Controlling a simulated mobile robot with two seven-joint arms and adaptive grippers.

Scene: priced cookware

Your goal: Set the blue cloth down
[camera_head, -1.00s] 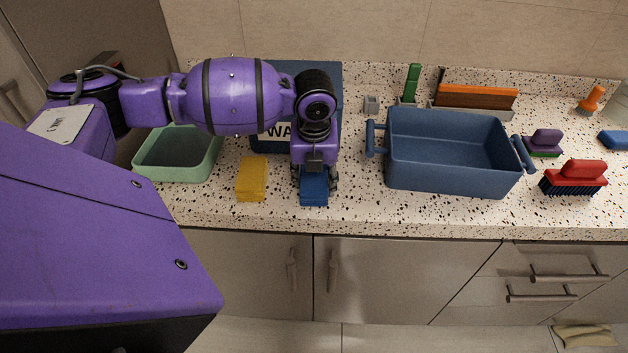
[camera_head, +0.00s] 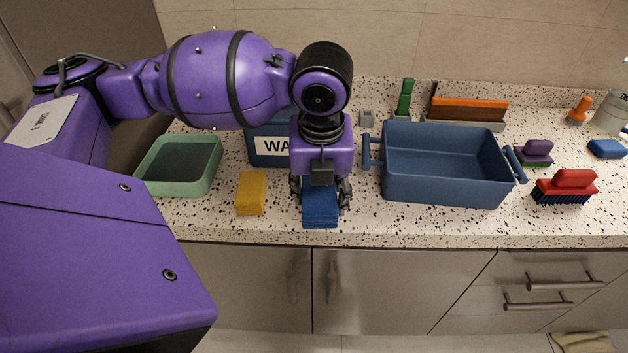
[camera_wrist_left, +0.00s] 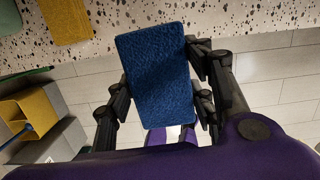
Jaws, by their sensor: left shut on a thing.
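My left gripper (camera_head: 320,190) points down and is shut on the blue cloth (camera_head: 320,208), a folded, block-like piece near the counter's front edge. In the left wrist view the blue cloth (camera_wrist_left: 157,75) sits between the two fingers of my left gripper (camera_wrist_left: 160,90), its rough face toward the camera. From the head view I cannot tell whether the cloth touches the counter (camera_head: 280,228). My right gripper is not in view.
A yellow sponge (camera_head: 251,193) lies just left of the cloth. A green tray (camera_head: 148,186) is further left, and a blue basin (camera_head: 440,185) stands to the right. A red brush (camera_head: 565,187) is beyond it. A dark blue box (camera_head: 262,152) with a label is behind my arm.

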